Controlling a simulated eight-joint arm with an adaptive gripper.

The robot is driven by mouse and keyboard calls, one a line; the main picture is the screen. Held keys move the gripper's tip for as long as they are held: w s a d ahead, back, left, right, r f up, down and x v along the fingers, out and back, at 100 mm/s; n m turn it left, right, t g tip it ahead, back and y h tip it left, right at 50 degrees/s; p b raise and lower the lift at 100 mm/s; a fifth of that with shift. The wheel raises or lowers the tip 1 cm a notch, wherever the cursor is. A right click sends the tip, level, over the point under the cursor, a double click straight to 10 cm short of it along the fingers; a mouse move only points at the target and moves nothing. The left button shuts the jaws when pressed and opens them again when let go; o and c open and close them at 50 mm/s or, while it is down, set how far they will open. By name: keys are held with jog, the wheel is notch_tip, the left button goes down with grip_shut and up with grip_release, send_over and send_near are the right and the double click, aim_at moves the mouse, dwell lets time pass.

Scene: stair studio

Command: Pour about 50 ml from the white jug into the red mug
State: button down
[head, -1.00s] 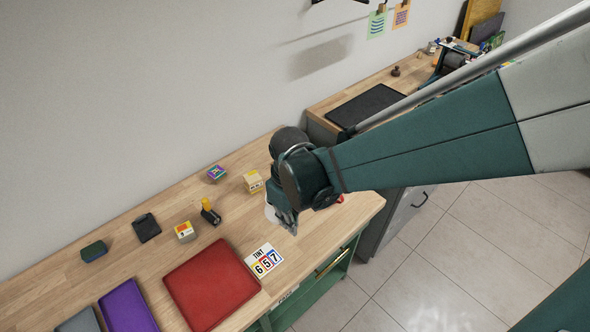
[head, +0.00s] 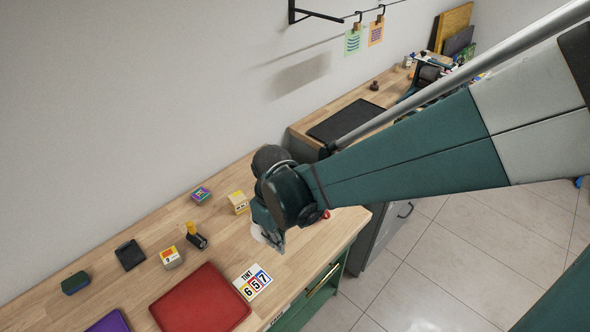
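My gripper (head: 272,238) is low over the right end of the wooden table, pointing down. A small piece of a white object, likely the white jug (head: 257,236), shows at the left of the fingers; my gripper and wrist hide the rest. I cannot tell whether the fingers are closed on it. A small bit of red, likely the red mug (head: 326,214), shows just right of my wrist; the rest is hidden behind it.
On the wooden table (head: 315,250) are a red tray (head: 203,302), a TINT 657 card (head: 253,281), a yellow-topped block (head: 238,203), a purple box (head: 201,195), a black-and-yellow item (head: 196,237) and a dark pad (head: 130,255). A second counter with a black mat (head: 345,115) stands behind.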

jog(key=shift+r, duration=2.35)
jog(key=shift+w+d, duration=0.2)
jog(key=shift+w, duration=0.05)
jog(key=w+d+n+b, duration=0.3)
jog(key=w+d+n, duration=0.3)
jog(key=w+d, duration=0.75)
jog(key=w+d+n+b, duration=0.25)
jog(key=w+d, duration=0.35)
jog(key=d, duration=0.3)
jog(key=w+d+n+b, duration=0.1)
jog(key=w+d+n, duration=0.2)
jog(key=w+d, duration=0.5)
notch_tip(320, 180, down, 14)
jog(key=s+d, duration=0.1)
jog(key=shift+s+r, duration=0.2)
jog(key=shift+r, duration=0.05)
jog(key=shift+r+n, duration=0.1)
jog(key=shift+n, duration=0.15)
jog(key=s+a+r+t+h+p, duration=0.1)
jog(key=s+a+r+t+h, duration=0.1)
jog(key=a+r+h, duration=0.5)
jog(key=shift+a+r+t+h, duration=0.15)
jog(key=shift+r+t+h, duration=0.55)
jog(key=shift+r+h, duration=1.15)
